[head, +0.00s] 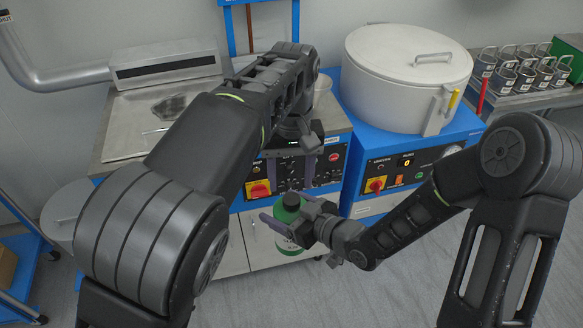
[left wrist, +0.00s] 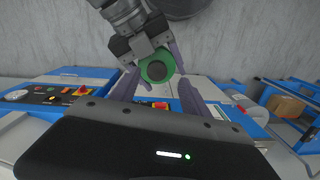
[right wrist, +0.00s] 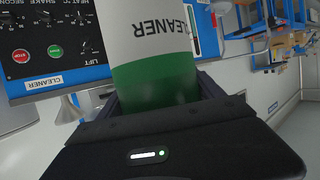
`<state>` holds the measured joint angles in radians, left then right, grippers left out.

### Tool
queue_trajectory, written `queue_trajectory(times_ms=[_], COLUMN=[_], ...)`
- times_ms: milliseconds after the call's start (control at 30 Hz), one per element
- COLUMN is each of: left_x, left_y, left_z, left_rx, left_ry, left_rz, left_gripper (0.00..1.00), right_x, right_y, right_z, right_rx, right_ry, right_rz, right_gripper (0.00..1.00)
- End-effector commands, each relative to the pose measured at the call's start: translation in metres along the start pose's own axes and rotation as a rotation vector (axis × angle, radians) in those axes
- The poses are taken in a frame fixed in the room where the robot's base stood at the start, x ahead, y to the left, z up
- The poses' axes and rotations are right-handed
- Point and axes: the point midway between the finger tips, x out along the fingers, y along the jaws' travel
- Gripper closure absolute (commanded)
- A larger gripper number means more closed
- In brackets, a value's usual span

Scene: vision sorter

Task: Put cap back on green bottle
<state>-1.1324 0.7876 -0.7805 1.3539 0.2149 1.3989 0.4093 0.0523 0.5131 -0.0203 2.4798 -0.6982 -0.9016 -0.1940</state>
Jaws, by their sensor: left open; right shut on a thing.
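The green bottle (head: 288,238), with a white label, is held upright in front of the cabinet. My right gripper (head: 290,222) is shut around its body. The right wrist view shows its white CLEANER label and green band (right wrist: 160,85) between the fingers. A dark round top, which looks like the cap (head: 291,199), sits on the bottle's neck. In the left wrist view it is a dark disc (left wrist: 157,70) ringed by green; how firmly it sits cannot be told. My left gripper (left wrist: 157,90) is open, its fingers pointing toward the bottle top, with nothing visibly held.
A blue-framed machine with a control panel (head: 290,168) and red switch stands behind the bottle. A large lidded pot (head: 395,80) is on the right unit. A rack of metal cups (head: 520,68) stands at the far right. The floor (head: 330,295) in front is clear.

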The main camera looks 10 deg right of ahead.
Motion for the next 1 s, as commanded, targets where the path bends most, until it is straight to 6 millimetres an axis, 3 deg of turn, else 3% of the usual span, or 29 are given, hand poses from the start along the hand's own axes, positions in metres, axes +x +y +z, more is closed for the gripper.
queue_trajectory(times_ms=[200,633,767,1000], left_x=[-0.017,-0.017,-0.009,0.022], left_y=[0.003,0.002,0.002,0.003], left_z=[-0.004,-0.005,-0.005,-0.006], left_rx=[-0.131,-0.142,-0.141,-0.14], left_ry=[0.042,0.044,0.044,0.043], left_rz=[0.022,0.024,0.023,0.022], left_gripper=[0.46,0.46,0.46,0.46], right_x=[0.0,0.0,0.0,0.0], right_y=[0.0,0.0,0.0,0.0], right_z=[0.0,0.0,0.0,0.0], right_rx=[0.0,0.0,0.0,0.0], right_ry=[0.001,0.001,0.001,0.001], right_rz=[0.0,0.0,0.0,0.0], right_gripper=[1.0,1.0,1.0,1.0])
